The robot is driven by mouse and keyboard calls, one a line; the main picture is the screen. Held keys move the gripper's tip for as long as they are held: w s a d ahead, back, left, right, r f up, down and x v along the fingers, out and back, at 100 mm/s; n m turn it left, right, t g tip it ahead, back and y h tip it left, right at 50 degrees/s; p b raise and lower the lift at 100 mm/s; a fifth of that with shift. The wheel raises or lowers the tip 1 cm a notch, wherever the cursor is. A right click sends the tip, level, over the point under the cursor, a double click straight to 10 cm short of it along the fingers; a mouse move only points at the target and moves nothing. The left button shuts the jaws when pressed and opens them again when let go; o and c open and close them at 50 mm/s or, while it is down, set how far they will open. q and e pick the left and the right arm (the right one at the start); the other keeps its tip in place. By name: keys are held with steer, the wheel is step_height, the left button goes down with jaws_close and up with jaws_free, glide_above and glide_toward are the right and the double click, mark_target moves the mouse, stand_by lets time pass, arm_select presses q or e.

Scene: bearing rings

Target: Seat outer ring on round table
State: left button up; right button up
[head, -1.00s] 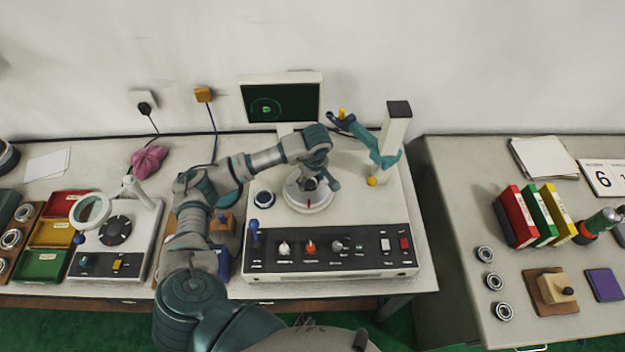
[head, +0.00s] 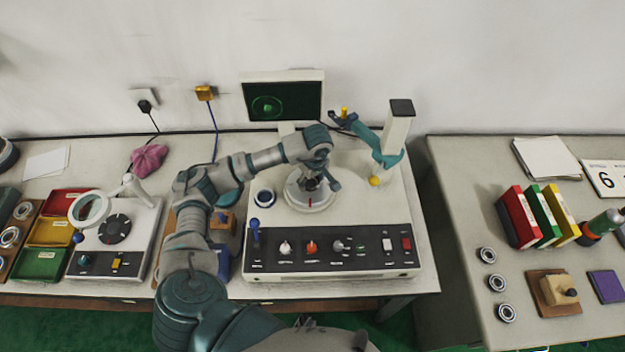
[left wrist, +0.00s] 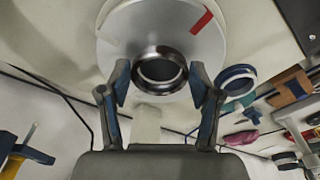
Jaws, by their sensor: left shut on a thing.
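The round table (head: 296,200) is a pale disc on top of the white machine in the head view. In the left wrist view it is the pale disc (left wrist: 190,28) with a red mark. My left gripper (head: 312,184) reaches down over the middle of the disc. The outer ring (left wrist: 160,53), a shiny steel ring, lies between the two fingers in the left wrist view, and the gripper is shut on it. The ring is in front of the disc; whether it touches the disc I cannot tell. In the head view the gripper mostly hides the ring. My right gripper is not in view.
The machine has a front control panel (head: 330,251), a post (head: 397,135) with a teal arm, and a screen (head: 283,103) behind. A blue-rimmed round part (head: 264,197) sits left of the disc. A lamp magnifier (head: 91,209) and coloured trays (head: 47,232) stand further left.

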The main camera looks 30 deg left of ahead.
arm_select(q)
steer(key=shift+a, duration=0.25)
steer(key=shift+d+b, duration=0.1)
steer(key=shift+b, duration=0.2)
steer(key=o, duration=1.3)
steer(key=shift+c, duration=0.2)
steer(key=shift+r, duration=0.15)
step_height(320, 180, up, 11)
steer(key=d, duration=0.1)
steer(key=shift+s+r, duration=0.2)
steer(key=shift+s, duration=0.05)
